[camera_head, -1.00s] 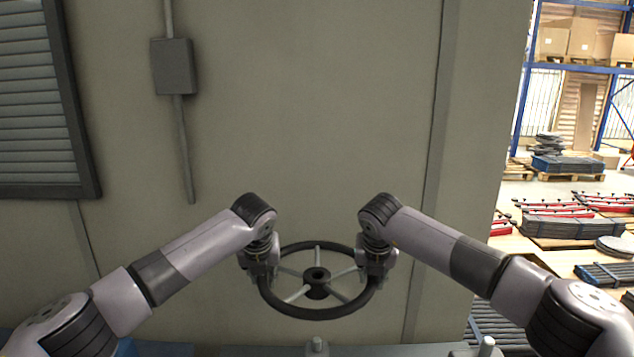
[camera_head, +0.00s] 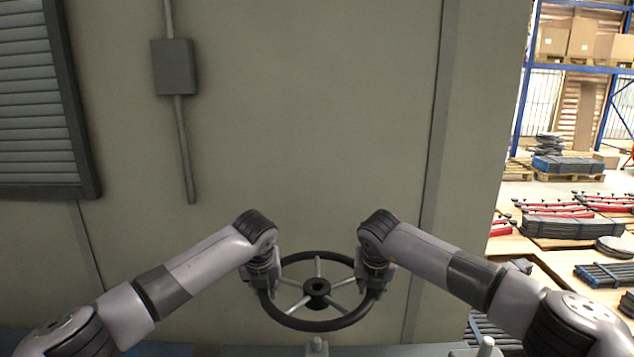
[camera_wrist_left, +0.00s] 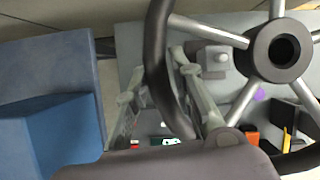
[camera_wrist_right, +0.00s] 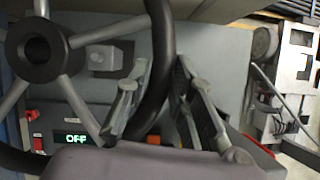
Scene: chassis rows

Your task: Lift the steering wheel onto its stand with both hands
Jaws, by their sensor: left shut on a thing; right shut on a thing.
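The steering wheel (camera_head: 316,326) has a dark rim, silver spokes and a black hub with a hole. It is held in the air, roughly level, in front of the wall. My left gripper (camera_head: 264,282) is shut on the left side of its rim, and my right gripper (camera_head: 373,282) on the right side. The rim passes between the fingers in the left wrist view (camera_wrist_left: 178,95) and the right wrist view (camera_wrist_right: 155,95). A short grey post (camera_head: 317,346) stands below the wheel at the picture's lower edge. I cannot tell which part is the stand.
A grey surface (camera_head: 375,351) lies under the wheel, with another post (camera_head: 488,346) to the right. A blue block (camera_wrist_left: 55,130) shows in the left wrist view. The wall (camera_head: 310,120) is close behind.

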